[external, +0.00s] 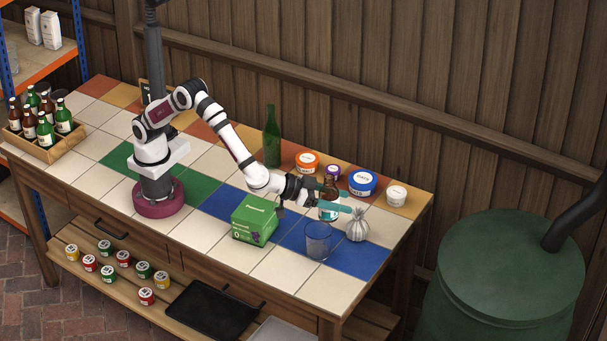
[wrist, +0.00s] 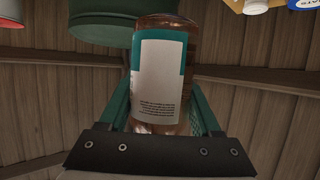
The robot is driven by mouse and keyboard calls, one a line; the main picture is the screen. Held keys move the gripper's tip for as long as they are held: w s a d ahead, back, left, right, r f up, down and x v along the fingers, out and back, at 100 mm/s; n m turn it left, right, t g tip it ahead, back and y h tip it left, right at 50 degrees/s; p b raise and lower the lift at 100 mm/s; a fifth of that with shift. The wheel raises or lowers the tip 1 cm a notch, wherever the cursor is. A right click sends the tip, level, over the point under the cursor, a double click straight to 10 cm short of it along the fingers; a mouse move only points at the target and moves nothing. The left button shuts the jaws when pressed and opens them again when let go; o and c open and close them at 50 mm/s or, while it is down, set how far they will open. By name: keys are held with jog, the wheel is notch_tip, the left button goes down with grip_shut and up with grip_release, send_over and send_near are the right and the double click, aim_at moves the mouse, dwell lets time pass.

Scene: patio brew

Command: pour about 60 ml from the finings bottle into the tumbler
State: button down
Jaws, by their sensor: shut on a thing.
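The finings bottle (external: 329,184) is brown with a white and teal label and looks about upright in the external view. My gripper (external: 334,206) is shut around it, with teal fingers on either side. In the wrist view the bottle (wrist: 162,85) fills the middle between the fingers of my gripper (wrist: 163,115), label facing the camera. The clear tumbler (external: 318,241) stands upright on the tiles, in front of and slightly left of the bottle. I see no liquid in it.
Front tiles are clear.

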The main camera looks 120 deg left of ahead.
aim_at(318, 242)
jog(key=d+f, duration=0.3)
jog(key=d, duration=0.3)
jog(key=shift+n+y, duration=0.3)
jog(key=shift+y, duration=0.1)
jog(key=f, duration=1.4)
jog(key=shift+s+a+f, duration=0.25)
jog(key=shift+s+a, duration=0.05)
jog(key=shift+s, duration=0.1)
jog(key=shift+a+n+g, duration=0.1)
jog(key=shift+n+g, duration=0.2)
